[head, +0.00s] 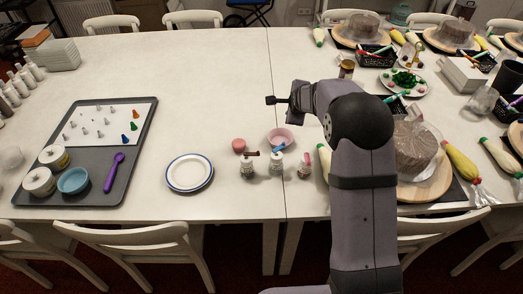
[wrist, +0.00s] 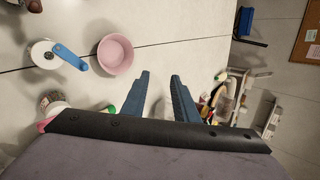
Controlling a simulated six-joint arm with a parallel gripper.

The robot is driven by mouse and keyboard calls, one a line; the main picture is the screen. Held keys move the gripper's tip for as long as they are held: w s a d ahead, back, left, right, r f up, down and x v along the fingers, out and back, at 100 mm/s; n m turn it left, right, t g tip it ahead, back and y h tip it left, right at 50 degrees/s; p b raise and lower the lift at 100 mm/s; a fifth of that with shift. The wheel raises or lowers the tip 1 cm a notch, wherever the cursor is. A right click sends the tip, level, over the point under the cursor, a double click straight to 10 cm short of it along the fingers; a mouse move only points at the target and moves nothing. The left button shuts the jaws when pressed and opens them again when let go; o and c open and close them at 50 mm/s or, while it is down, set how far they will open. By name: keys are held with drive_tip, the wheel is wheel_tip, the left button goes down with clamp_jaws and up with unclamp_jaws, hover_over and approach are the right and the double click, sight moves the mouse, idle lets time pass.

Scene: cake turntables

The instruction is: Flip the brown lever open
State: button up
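The brown lever (head: 251,153) lies across the top of a small jar (head: 247,169), the leftmost of three on the table. The middle jar (head: 276,168) has a blue lever (head: 279,148); the right jar (head: 305,171) has a pink-red one. My gripper (head: 272,100) is above the table, behind and apart from the jars. In the wrist view its two blue fingers (wrist: 160,75) are spread with nothing between them. The blue lever (wrist: 69,57) shows at left there. A brown piece (wrist: 35,6) is cut off at the top edge; I cannot tell if it is the brown lever.
A pink bowl (head: 281,137) stands just behind the jars, with a small reddish round thing (head: 239,145) beside it. A white plate (head: 188,173) and a grey tray (head: 129,150) are to the left. Cakes and piping bags crowd the right. The table's back middle is clear.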

drive_tip(key=s+a+m+g+y, duration=0.2)
drive_tip(key=s+a+m+g, duration=0.1)
drive_tip(key=s+a+g, duration=0.15)
drive_tip(key=m+g+y, duration=0.1)
drive_tip(key=g+y, duration=0.1)
drive_tip(key=g, duration=0.1)
approach(252, 153)
drive_tip(key=shift+w+a+f+p, duration=0.15)
drive_tip(key=shift+f+p, duration=0.3)
drive_tip(key=shift+f, duration=0.9)
drive_tip(key=shift+w+a+f+p, duration=0.1)
drive_tip(key=shift+f+p, duration=0.3)
drive_tip(key=shift+f, duration=0.95)
drive_tip(key=shift+h, duration=0.3)
clamp_jaws()
